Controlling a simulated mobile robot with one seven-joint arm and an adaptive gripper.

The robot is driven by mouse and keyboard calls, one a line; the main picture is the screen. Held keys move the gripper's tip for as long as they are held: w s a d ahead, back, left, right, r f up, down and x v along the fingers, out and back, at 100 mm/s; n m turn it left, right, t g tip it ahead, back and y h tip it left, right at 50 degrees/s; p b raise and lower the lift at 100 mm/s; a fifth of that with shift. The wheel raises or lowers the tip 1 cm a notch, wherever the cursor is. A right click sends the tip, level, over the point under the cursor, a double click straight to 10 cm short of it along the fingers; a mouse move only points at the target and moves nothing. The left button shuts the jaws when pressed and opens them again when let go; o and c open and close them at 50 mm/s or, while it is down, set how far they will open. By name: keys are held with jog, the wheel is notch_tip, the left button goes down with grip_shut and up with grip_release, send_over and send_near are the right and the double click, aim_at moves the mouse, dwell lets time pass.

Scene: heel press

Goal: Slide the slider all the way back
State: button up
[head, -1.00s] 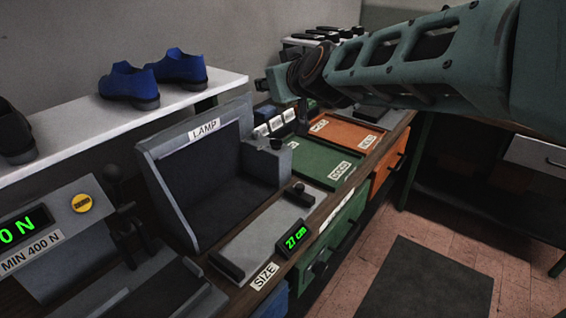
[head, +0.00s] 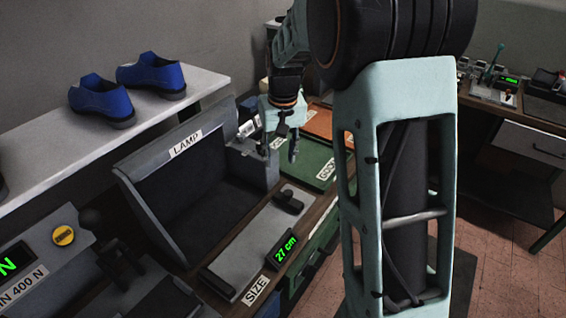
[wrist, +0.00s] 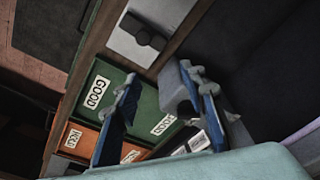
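The slider (head: 289,200) is a small black block with a raised knob at the far end of the grey size gauge plate (head: 245,243). A black bar (head: 216,284) lies across the plate's near end. The gauge display (head: 281,249) reads 27 cm. In the wrist view the slider (wrist: 143,36) shows at the top, beyond the fingertips. My gripper (head: 280,150) is above and behind the slider in the head view, not touching it.
The lamp box (head: 140,180) stands left of the gauge, with a grey block (head: 252,160) at its right end. A green GOOD tray (head: 312,160) and an orange tray (head: 318,122) lie beyond. Blue shoes (head: 100,101) stand on the white shelf (head: 45,128).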

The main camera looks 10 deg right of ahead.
aim_at(288, 192)
jog(key=shift+m+g, duration=0.5)
jog(key=shift+g, duration=0.3)
jog(key=f, duration=0.3)
jog(key=s+d+f+p, duration=0.1)
jog(key=f, duration=0.3)
jog(key=s+d+f, duration=0.1)
jog(key=f, duration=0.3)
jog(key=shift+f+p, duration=0.15)
jog(key=shift+p, duration=0.15)
jog(key=shift+w, duration=0.1)
grip_shut()
